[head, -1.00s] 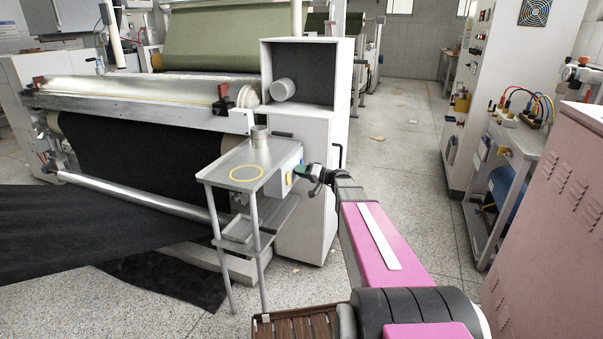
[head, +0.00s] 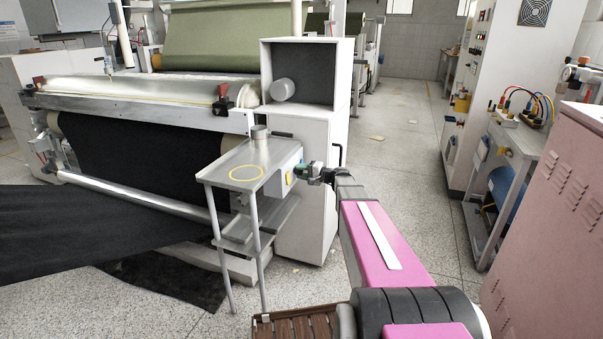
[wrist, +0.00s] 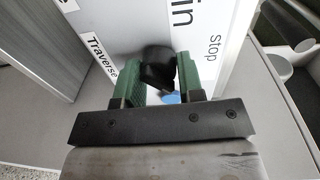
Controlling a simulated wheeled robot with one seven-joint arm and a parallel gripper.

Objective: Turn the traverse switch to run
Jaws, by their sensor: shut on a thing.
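The traverse switch is a black knob (wrist: 157,66) on the white face of a control box, below the printed word Traverse (wrist: 102,55). My gripper (wrist: 158,78) has its two green fingers on either side of the knob and is shut on it. The fingers hide part of the knob, and I cannot read its pointer or a run mark. In the head view the control box (head: 289,181) is at the right side of a small metal stand, with my gripper (head: 309,172) against it.
The big fabric machine (head: 130,104) is at left, a pink cabinet (head: 555,230) at right. The floor between is open.

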